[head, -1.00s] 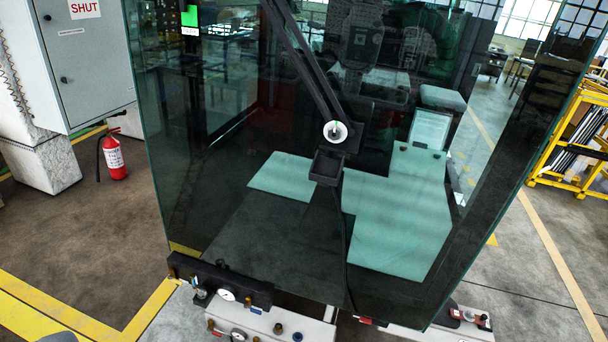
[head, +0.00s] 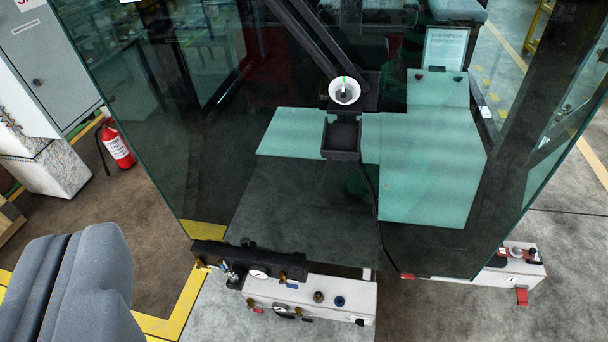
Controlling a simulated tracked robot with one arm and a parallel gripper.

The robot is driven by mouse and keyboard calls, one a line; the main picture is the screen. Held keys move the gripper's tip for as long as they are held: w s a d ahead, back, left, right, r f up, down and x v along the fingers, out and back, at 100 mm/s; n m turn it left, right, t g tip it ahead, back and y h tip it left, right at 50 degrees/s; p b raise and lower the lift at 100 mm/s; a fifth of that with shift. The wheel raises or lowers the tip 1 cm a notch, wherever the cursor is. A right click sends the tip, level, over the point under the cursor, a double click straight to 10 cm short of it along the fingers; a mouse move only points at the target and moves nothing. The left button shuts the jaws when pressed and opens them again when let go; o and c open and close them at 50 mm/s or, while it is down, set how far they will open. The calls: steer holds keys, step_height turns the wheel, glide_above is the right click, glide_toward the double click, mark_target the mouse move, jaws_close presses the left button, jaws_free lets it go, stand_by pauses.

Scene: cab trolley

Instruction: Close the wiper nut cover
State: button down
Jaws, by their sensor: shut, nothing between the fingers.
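The wiper nut cover (head: 341,138) is a dark, box-shaped cap in the middle of the head view. It hangs open just below the wiper pivot, its hollow side showing. Above it the wiper nut (head: 344,90) is exposed on a round white disc at the foot of the dark wiper arm (head: 305,40). My gripper (head: 70,240) shows as grey padded fingers at the lower left. It is shut and empty, well apart from the cover.
The large cab windscreen (head: 290,200) stands behind the wiper. Below it are a black bar with brass fittings (head: 250,262) and a white valve panel (head: 310,297). A fire extinguisher (head: 117,145) and grey cabinet (head: 40,60) stand left. Floor shows at the right.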

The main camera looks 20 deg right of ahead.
steer(key=w+d+f+m+t+y, duration=0.15)
steer(key=w+f+m, duration=0.35)
steer(key=w+m, duration=0.5)
steer(key=m+g+h+b, duration=0.2)
steer(key=m+h, duration=1.1)
steer(key=m, duration=1.8)
glide_toward(342, 144)
steer(key=shift+w+d+f, duration=2.6)
steer(key=shift+w+f, duration=1.5)
steer(key=shift+f, duration=0.05)
steer(key=shift+t, duration=0.25)
steer(key=r, duration=0.1)
steer(key=s+r, duration=0.1)
steer(key=a+r+p, duration=0.1)
steer(key=shift+s+r, duration=0.25)
steer(key=shift+r, duration=0.05)
